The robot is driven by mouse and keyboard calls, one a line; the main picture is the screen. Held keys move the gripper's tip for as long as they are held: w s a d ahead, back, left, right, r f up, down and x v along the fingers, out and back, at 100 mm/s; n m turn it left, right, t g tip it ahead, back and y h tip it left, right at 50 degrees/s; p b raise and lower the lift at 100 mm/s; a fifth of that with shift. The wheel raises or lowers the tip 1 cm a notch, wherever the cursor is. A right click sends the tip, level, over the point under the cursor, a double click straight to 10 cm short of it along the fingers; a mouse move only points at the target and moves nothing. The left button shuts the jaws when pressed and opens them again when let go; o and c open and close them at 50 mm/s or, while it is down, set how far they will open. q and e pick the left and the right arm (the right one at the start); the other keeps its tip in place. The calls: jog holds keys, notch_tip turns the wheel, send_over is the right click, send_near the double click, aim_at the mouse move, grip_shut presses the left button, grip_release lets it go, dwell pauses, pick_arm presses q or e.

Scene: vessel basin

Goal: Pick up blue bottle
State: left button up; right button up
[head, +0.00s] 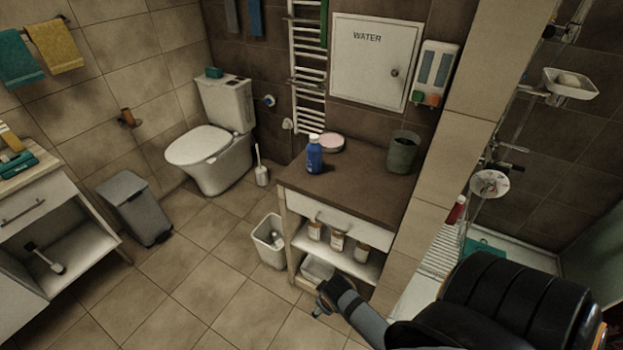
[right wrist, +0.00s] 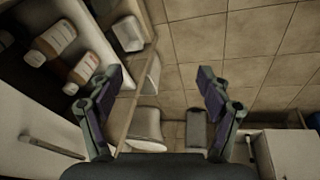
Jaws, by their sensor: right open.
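The blue bottle (head: 315,155) with a white cap stands upright on the brown top of the cabinet (head: 352,172) in the head view. It is not visible in the right wrist view. My right gripper (head: 326,298) is low in front of the cabinet, below the bottle and apart from it. In the right wrist view my right gripper (right wrist: 160,78) has its two fingers spread wide, with nothing between them. My left gripper is in neither view.
A pink round container (head: 331,143) and a dark cup (head: 402,152) share the cabinet top. Several brown bottles (head: 337,240) stand on the shelf below. A white bin (head: 268,240) is on the floor left of the cabinet. The tiled floor (head: 215,275) is mostly clear.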

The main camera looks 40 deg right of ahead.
jog(key=w+d+r+n+t+h, duration=0.1)
jog(key=w+d+r+n+h, duration=0.2)
jog(key=r, duration=0.6)
jog(key=n+t+h+p, duration=0.2)
jog(key=n+t+h, duration=0.6)
jog(key=n, duration=1.6)
send_near(314, 154)
jog(key=shift+w+d+r+t+y, duration=0.1)
jog(key=shift+w+d+t+y, duration=0.3)
jog(key=shift+d+t, duration=0.15)
jog(key=shift+w+d+r+t+y, duration=0.1)
jog(key=shift+w+d+t+y, duration=0.2)
jog(key=shift+d+t+y, duration=0.2)
